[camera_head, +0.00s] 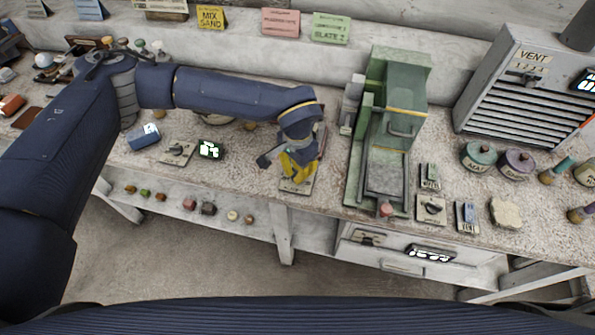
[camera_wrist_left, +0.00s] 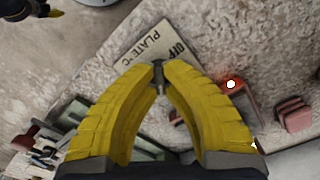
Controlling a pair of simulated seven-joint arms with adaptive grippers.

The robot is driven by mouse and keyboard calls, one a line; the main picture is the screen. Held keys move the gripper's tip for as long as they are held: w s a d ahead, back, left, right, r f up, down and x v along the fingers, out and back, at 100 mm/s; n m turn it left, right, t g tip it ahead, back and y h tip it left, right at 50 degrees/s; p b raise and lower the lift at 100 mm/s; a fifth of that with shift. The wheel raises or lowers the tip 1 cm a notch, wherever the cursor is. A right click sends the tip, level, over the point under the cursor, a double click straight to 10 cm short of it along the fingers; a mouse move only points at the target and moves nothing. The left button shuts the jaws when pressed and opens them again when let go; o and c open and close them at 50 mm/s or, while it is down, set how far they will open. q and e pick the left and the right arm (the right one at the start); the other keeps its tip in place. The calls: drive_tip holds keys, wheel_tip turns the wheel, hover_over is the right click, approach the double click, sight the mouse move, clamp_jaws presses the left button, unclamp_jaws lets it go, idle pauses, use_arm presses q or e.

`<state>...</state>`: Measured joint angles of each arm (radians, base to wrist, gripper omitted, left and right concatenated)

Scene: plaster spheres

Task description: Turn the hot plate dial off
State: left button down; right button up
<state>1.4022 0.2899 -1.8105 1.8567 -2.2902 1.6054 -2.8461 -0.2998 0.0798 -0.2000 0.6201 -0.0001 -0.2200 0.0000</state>
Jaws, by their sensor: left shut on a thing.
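My left gripper (camera_head: 294,176) reaches down to a small pale control plate (camera_head: 303,187) on the bench. In the left wrist view its yellow fingers (camera_wrist_left: 159,77) are shut on a narrow dark dial (camera_wrist_left: 158,68). The label plate (camera_wrist_left: 133,55) beside the dial reads "PLATE °C" and "OFF"; the fingers hide part of it. The dial's exact pointing is hard to tell. A small lamp (camera_wrist_left: 231,84) glows orange-red to the right of the fingers. A dark, yellow-tipped part (camera_wrist_left: 35,10) at the top left corner looks like my right gripper, too small to read.
A green press-like machine (camera_head: 399,100) stands just right of the gripper. Another dial plate (camera_head: 177,152) and a small display (camera_head: 210,149) lie to the left. A vent box (camera_head: 520,85) and lidded jars (camera_head: 478,157) are at the right. The bench's front edge is close.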

use_arm(q)
drive_tip(key=n, duration=0.6)
drive_tip(key=shift+n, duration=0.3)
drive_tip(key=n, duration=0.3)
drive_tip(key=shift+n, duration=0.3)
drive_tip(key=n, duration=0.3)
drive_tip(key=shift+n, duration=0.3)
drive_tip(key=n, duration=0.3)
drive_tip(key=shift+n, duration=0.3)
drive_tip(key=n, duration=0.3)
drive_tip(key=shift+n, duration=0.3)
drive_tip(key=n, duration=0.6)
drive_tip(key=shift+n, duration=0.3)
